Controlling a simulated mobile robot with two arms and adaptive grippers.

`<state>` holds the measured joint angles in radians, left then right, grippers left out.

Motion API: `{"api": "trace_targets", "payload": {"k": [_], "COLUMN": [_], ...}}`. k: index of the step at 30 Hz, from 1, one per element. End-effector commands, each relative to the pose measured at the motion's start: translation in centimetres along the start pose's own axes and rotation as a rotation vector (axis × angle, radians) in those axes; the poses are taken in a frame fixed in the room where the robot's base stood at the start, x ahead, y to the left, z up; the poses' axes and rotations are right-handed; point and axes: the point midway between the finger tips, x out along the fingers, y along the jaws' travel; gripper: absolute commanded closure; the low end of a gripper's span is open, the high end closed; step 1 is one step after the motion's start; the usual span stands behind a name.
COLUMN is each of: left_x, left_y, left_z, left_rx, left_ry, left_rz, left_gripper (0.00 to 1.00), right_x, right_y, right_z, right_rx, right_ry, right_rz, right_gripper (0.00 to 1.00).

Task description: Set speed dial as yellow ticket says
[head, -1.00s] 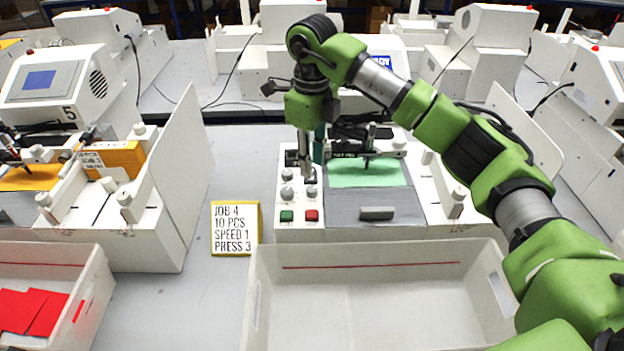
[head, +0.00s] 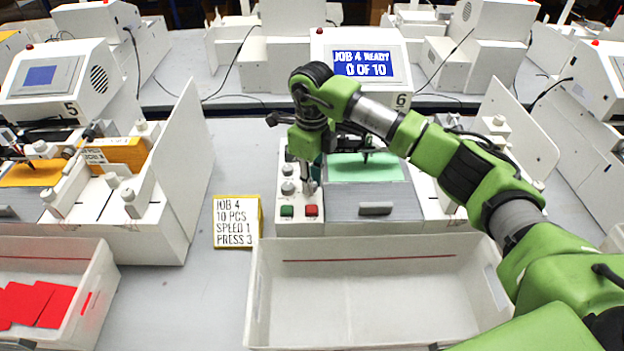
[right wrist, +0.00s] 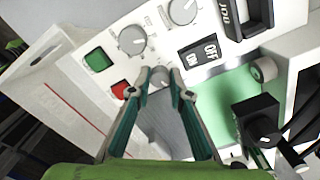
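The yellow-edged ticket (head: 236,222) stands left of the plotter and reads JOB 4, 10 PCS, SPEED 1, PRESS 3. The white control panel (head: 284,228) holds grey dials, a green button (head: 287,211) and a red button (head: 311,210). My right gripper (head: 308,187) points down at the panel above the red button. In the right wrist view its teal fingers (right wrist: 162,77) straddle a grey dial (right wrist: 160,80); whether they press on it I cannot tell. Two other dials, one beside the green button (right wrist: 132,40) and one farther up (right wrist: 182,10), are free. Dial labels are too small to read.
The plotter's screen (head: 361,64) reads JOB 4 READY, 0 OF 10. A green sheet (head: 365,170) lies on its bed. An empty white bin (head: 365,300) stands in front. A white side panel (head: 185,170) of the neighbouring machine rises left of the ticket.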

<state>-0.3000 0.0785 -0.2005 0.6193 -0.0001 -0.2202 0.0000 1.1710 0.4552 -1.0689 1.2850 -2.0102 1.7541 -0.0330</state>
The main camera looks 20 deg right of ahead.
Motion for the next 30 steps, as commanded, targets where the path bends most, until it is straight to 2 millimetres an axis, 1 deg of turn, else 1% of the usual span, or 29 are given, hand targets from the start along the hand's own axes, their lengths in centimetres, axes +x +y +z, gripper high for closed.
{"api": "trace_targets", "payload": {"k": [7, 13, 24, 30], "left_x": [0.4, 1.6, 5.1, 6.4], "left_y": [0.0, 0.0, 0.0, 0.0], "left_z": [0.1, 0.2, 0.5, 0.6], "left_rx": [0.000, -0.001, -0.001, -0.001], "left_ry": [-0.001, -0.001, 0.000, 0.000], "left_rz": [0.000, 0.000, 0.000, -0.001], "left_gripper": [0.60, 0.60, 0.60, 0.60], "right_x": [0.1, 0.2, 0.3, 0.1], "right_y": [-0.1, -0.1, -0.1, -0.1], "right_z": [0.0, 0.0, 0.0, 0.0], "right_rx": [-0.018, -0.099, -0.396, -0.555], "right_ry": [0.000, 0.000, 0.000, 0.000], "right_rz": [-0.001, -0.003, -0.003, -0.003], "right_gripper": [1.00, 1.00, 1.00, 1.00]}}
